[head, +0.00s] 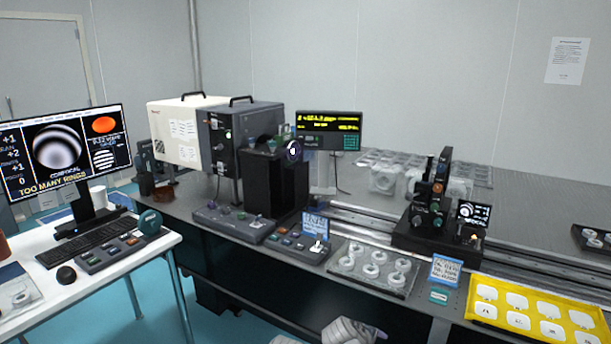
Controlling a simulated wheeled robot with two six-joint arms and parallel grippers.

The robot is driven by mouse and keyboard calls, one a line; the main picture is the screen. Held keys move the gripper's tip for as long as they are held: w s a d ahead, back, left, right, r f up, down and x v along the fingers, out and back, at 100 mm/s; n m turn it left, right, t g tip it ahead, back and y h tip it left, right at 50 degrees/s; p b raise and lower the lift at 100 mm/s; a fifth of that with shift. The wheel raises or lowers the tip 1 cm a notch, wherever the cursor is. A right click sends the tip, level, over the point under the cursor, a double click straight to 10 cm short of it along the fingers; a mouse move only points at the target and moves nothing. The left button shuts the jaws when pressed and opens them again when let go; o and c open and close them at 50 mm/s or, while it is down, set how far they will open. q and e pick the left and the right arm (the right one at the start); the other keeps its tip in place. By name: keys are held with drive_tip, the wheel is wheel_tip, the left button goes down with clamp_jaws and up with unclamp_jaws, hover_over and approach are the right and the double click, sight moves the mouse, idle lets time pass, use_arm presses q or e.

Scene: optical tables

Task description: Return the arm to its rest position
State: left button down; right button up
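Pale grey, ribbed parts that look like my own arm (350,331) show at the bottom edge of the head view, in front of the optical table (415,300). I cannot tell which arm they belong to. No gripper fingers are visible, and both grippers are out of view. The visible arm parts appear low, below the tabletop, and hold nothing that I can see.
The table bears a large instrument box (190,130), a black column unit (275,180), a mount on a rail (437,205), a clear tray of rings (372,268) and a yellow tray (470,305). A white desk (120,262) with a monitor (65,150) stands left.

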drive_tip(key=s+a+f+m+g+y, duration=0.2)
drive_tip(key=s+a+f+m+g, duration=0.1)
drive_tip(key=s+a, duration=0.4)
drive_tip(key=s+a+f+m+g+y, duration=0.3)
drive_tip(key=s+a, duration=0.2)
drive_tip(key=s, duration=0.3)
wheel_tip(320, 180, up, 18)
drive_tip(key=p, duration=1.8)
